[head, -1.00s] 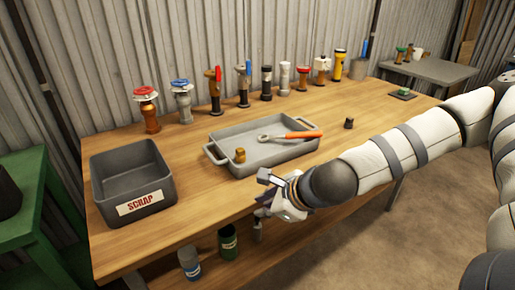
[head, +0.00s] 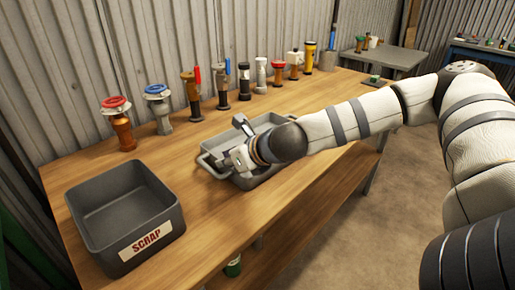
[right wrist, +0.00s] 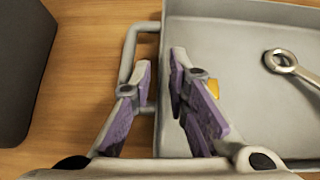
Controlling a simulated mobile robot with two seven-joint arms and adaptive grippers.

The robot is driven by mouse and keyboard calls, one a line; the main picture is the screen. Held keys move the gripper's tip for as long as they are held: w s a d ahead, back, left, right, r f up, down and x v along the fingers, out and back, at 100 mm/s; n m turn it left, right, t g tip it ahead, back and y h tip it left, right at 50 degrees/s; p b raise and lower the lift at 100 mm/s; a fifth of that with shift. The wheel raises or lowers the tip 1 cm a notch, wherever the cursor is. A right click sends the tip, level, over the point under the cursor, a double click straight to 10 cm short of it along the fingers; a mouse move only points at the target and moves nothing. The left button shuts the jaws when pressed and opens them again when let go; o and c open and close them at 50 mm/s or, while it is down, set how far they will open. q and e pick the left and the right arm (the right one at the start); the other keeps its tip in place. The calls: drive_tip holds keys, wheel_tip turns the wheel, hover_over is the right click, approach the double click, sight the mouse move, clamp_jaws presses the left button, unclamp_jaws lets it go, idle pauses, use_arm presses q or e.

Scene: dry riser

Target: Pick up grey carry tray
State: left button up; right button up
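The grey carry tray (head: 254,181) rests on the wooden bench, partly hidden by my right arm in the head view. My right gripper (head: 232,143) is at the tray's left end. In the right wrist view the tray floor (right wrist: 235,45) and the left loop handle (right wrist: 127,50) show. There the open fingers of my right gripper (right wrist: 160,68) stand apart, one over the handle side and one over the tray's inside. The end wall lies between them; contact is not clear. A wrench ring (right wrist: 281,62) and part of a yellow piece (right wrist: 213,88) lie in the tray. My left gripper is out of view.
A dark SCRAP bin (head: 125,212) stands left of the tray. Several valves and fittings, including a red-wheeled valve (head: 118,122) and a blue-wheeled one (head: 159,106), line the back of the bench (head: 200,215). Bare bench lies between bin and tray.

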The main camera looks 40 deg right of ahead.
drive_tip(key=x, duration=0.3)
drive_tip(key=shift+f+b, duration=0.35)
drive_tip(key=shift+w, duration=0.15)
drive_tip(key=shift+r, duration=0.2)
clamp_jaws()
drive_tip(key=shift+r, duration=0.15)
